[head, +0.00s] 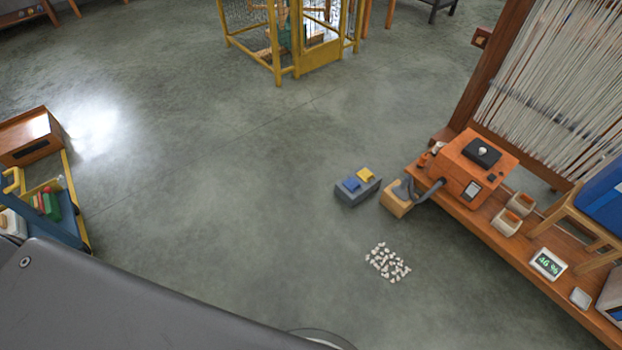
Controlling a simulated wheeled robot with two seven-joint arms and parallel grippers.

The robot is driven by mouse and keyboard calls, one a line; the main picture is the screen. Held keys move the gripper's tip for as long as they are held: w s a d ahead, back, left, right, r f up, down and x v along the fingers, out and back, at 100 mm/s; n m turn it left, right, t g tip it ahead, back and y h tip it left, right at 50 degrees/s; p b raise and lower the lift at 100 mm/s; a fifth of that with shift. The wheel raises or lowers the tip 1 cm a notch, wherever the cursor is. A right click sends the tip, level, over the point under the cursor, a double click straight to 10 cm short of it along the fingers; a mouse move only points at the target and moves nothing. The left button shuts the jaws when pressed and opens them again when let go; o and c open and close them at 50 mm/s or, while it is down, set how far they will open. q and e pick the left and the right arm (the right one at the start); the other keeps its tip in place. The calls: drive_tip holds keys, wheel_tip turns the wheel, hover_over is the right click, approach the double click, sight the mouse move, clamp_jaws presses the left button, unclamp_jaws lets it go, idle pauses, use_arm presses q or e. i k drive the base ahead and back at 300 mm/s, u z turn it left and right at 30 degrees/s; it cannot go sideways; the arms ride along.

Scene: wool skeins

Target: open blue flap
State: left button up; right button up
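No part that I can clearly tell as a blue flap shows. A blue box (607,196) is at the right edge in the head view, on a small wooden stand (573,210), and is cut off by the frame. A small dark grey box (359,196) on the floor has a blue block (351,184) and a yellow block (365,174) on top. I cannot tell whether either blue part is a flap. Neither of my grippers is in view.
A long wooden bench (560,302) at the right carries an orange box (471,170), pale cups and a display reading 46 %. White pieces (388,263) are scattered on the floor. A yellow-framed cage (319,56) stands at the back, a blue cart (75,232) at left.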

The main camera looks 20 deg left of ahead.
sight(352, 184)
drive_tip(key=z, duration=0.4)
drive_tip(key=k, duration=1.15)
drive_tip(key=u, duration=0.3)
drive_tip(key=i, duration=1.55)
drive_tip(key=z, duration=1)
drive_tip(key=i, duration=0.2)
drive_tip(key=z, duration=0.1)
